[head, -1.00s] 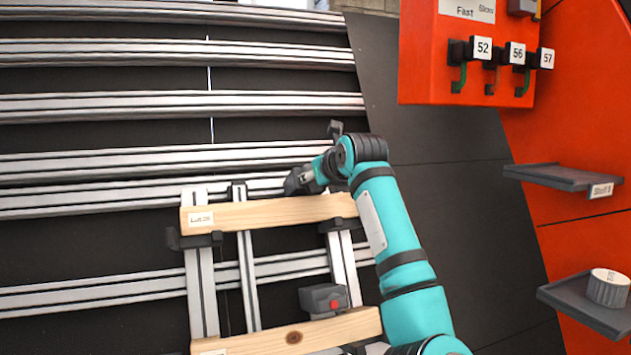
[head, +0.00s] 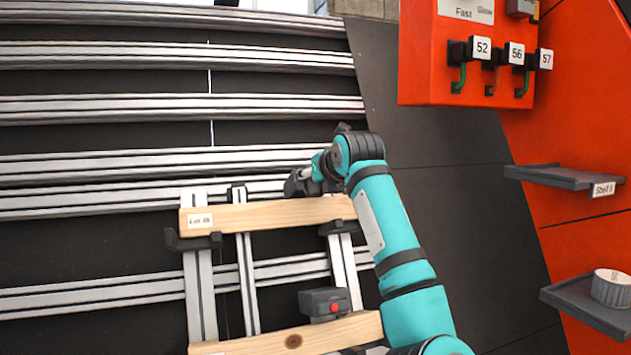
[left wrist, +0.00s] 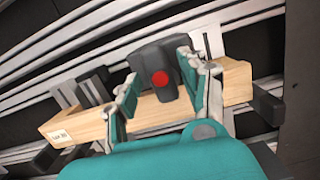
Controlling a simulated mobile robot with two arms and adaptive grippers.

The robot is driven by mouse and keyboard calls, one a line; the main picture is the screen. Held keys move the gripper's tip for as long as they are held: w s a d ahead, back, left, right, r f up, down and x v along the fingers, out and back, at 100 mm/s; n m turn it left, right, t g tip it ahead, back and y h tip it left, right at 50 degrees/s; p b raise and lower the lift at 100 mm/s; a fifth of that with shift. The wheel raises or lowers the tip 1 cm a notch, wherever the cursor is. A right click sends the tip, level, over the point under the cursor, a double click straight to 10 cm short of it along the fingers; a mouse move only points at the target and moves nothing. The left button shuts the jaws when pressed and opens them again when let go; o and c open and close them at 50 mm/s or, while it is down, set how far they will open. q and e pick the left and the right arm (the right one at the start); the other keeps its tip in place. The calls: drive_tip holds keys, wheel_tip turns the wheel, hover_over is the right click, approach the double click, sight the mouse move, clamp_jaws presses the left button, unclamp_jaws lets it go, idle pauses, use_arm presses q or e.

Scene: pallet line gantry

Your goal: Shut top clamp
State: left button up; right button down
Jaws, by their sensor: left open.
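The top clamp (left wrist: 158,72) is a dark grey block with a red button, seen in the left wrist view at the upper wooden board (left wrist: 170,108). This board (head: 270,214) carries a label at its left end in the head view. My left gripper (left wrist: 157,68) is open, with one teal-and-grey finger on each side of the clamp; I cannot tell whether they touch it. In the head view my left arm reaches up from the lower right and partly hides the clamp area. A lower clamp (head: 324,303) with a red button sits at the lower board (head: 290,340). My right gripper is out of view.
Metal rails (head: 170,106) run across the dark backing. Dark brackets (head: 192,241) support the upper board. At right are a red panel with numbered hooks (head: 485,50), a shelf (head: 565,177), and a lower shelf (head: 585,308) with a white round item (head: 611,287).

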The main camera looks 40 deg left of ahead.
use_arm(q)
drive_tip(key=r+v, duration=0.1)
drive_tip(key=v, duration=0.7)
drive_tip(key=shift+r, duration=0.2)
